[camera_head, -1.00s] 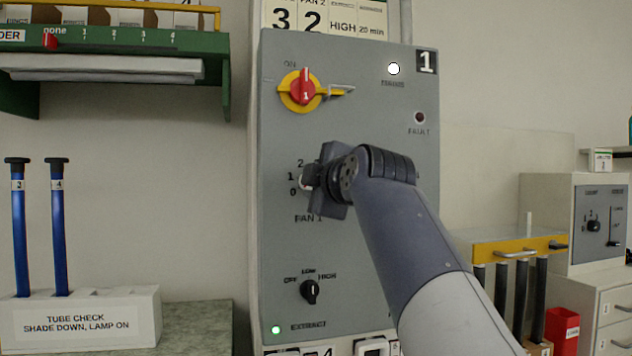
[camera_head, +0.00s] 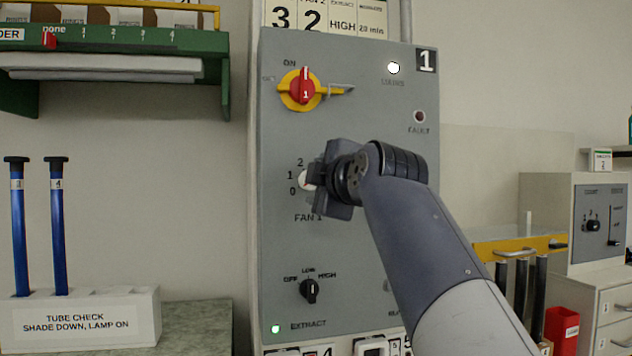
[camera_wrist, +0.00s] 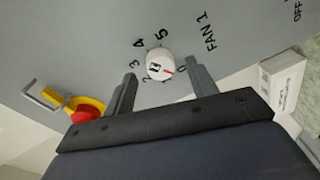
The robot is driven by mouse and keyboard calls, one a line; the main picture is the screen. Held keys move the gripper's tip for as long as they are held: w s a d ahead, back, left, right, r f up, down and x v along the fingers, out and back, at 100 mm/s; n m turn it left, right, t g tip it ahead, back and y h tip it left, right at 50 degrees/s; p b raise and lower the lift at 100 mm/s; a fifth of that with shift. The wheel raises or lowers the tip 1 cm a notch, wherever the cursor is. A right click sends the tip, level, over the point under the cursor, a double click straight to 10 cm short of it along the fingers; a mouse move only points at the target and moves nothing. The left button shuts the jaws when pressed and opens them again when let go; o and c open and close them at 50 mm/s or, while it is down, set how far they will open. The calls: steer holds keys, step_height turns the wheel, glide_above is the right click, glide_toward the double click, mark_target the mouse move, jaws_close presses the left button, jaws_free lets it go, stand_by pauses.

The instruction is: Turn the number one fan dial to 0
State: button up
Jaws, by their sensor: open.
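The number one fan dial (camera_wrist: 160,65) is a round white knob with a red mark, on the grey panel (camera_head: 350,260) above the FAN 1 label. In the wrist view its red mark points toward the 0, which a finger partly covers; exact alignment is hard to tell. In the head view only the left edge of the dial (camera_head: 305,180) shows, beside the 0, 1 and 2 marks; my gripper hides the rest. My gripper (camera_head: 318,187) is open and faces the panel. In the wrist view the dial lies between its two fingers, with gaps on both sides.
A red and yellow switch (camera_head: 303,90) sits above the dial, with a padlock-like lever at its right. A black EXTRACT knob (camera_head: 309,291) sits below. A green shelf (camera_head: 120,50) and blue tubes in a white holder (camera_head: 85,318) stand left, drawers right.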

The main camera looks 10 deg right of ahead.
steer(key=s, duration=0.8)
steer(key=shift+s+d+r, duration=0.15)
steer(key=shift+s+d, duration=0.25)
steer(key=shift+w, duration=0.1)
steer(key=w+a, duration=0.1)
steer(key=w, duration=0.9)
steer(key=shift+w+f, duration=0.2)
steer(key=shift+w, duration=0.1)
steer(key=shift+s, duration=0.1)
